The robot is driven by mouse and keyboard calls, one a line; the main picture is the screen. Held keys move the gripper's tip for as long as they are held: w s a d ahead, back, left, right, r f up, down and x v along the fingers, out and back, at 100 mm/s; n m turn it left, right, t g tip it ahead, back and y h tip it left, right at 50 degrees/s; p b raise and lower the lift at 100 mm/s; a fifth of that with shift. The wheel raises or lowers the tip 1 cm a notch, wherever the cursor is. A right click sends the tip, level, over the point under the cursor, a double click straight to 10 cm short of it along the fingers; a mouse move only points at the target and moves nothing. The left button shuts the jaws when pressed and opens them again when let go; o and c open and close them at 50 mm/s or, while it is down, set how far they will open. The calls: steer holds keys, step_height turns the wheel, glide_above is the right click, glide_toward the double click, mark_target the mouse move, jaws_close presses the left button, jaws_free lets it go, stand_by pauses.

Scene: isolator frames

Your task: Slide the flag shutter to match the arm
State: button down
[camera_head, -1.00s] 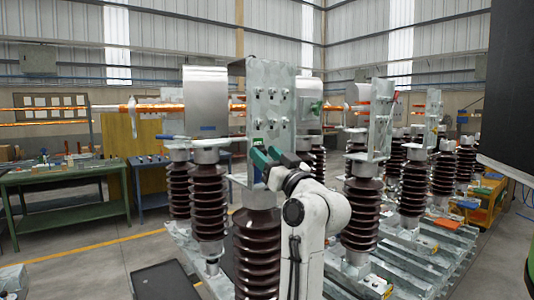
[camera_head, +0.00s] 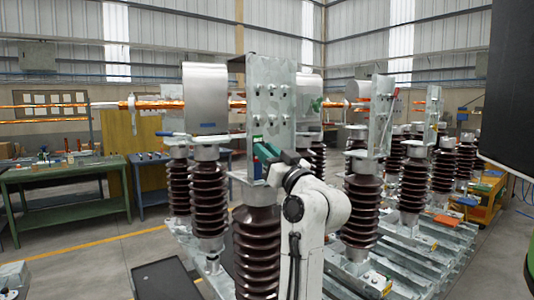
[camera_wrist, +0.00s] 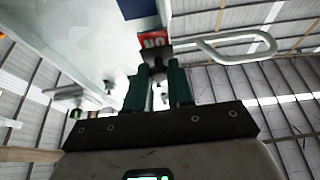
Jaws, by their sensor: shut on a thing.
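The flag shutter's small dark knob (camera_wrist: 158,68) sits between my green fingers in the wrist view. A red label with white letters that look like an inverted "ON" (camera_wrist: 154,40) shows just beyond it. My gripper (camera_wrist: 158,86) is shut on the knob. In the head view my gripper (camera_head: 264,153) is at the lower left part of an upright galvanized plate (camera_head: 271,95), beside a small green and red patch (camera_head: 257,143). The fingers hide part of the shutter. The isolator arm, an orange copper bar (camera_head: 160,104), lies level behind a bright metal sheet (camera_head: 205,95).
Brown ribbed insulators (camera_head: 257,250) stand under and around the plate. More isolator frames (camera_head: 425,255) are at the right. A green bench (camera_head: 70,183) stands at the left, with open floor before it.

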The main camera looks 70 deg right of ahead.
steer(key=shift+f, duration=0.1)
steer(key=shift+f+b, duration=0.95)
steer(key=shift+f, duration=0.1)
steer(key=c, duration=1)
jaws_free()
steer(key=v, duration=1)
steer(key=shift+s+a+p, duration=0.3)
steer(key=shift+p, duration=0.1)
